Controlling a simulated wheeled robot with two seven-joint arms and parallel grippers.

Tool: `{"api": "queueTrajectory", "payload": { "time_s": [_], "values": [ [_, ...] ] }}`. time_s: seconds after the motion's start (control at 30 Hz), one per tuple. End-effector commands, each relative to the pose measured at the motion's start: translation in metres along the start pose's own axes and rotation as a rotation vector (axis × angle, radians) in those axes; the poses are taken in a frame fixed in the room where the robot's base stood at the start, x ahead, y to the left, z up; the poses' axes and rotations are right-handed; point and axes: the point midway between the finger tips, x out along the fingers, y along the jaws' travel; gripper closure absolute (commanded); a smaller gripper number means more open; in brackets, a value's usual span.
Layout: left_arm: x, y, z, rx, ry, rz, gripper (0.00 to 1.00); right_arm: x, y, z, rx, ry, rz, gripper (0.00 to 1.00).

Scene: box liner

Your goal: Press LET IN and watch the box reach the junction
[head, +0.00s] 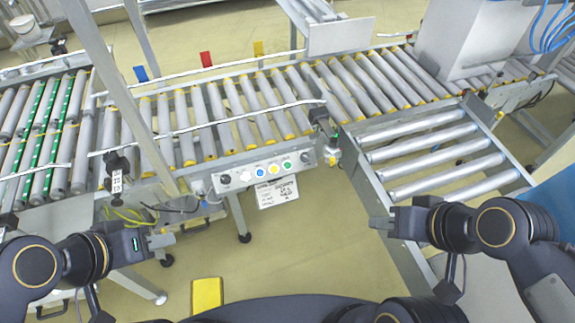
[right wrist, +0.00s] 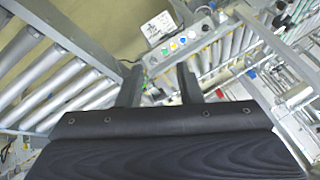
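A control panel (head: 265,173) is fixed to the front of the main roller conveyor. It carries a row of white, blue (head: 260,173), yellow (head: 274,170) and green (head: 287,167) buttons; their lettering is too small to read. The panel also shows in the right wrist view (right wrist: 183,42). No loose box is clear on the rollers. A side roller lane (head: 445,155) meets the main line at the right. My left gripper (head: 170,240) is below and left of the panel; its finger gap is unclear. My right gripper (head: 378,222) is right of and below the panel, with empty, parted fingers in the wrist view (right wrist: 160,85).
The main roller conveyor (head: 225,115) runs across the middle, with green-striped rollers (head: 40,115) at the left. Blue, red and yellow flags stand behind it. A large grey housing (head: 470,40) covers its right part. A slanted post (head: 125,95) rises at left. A yellow block (head: 207,294) is near my base.

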Motion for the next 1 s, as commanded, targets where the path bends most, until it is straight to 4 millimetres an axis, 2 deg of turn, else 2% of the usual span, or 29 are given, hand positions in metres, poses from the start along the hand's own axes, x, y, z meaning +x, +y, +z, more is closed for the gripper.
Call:
{"api": "queueTrajectory", "payload": {
  "time_s": [0.17,0.4,1.0],
  "values": [
    [0.0000,0.0000,0.0000,0.000,0.000,0.000,0.64,0.0000,0.0000,0.0000,0.000,0.000,0.000,0.69],
    [0.0000,0.0000,0.0000,0.000,0.000,0.000,0.64,0.0000,0.0000,0.0000,0.000,0.000,0.000,1.00],
    [0.0000,0.0000,0.0000,0.000,0.000,0.000,0.64,0.0000,0.0000,0.0000,0.000,0.000,0.000,1.00]
  ]
}}
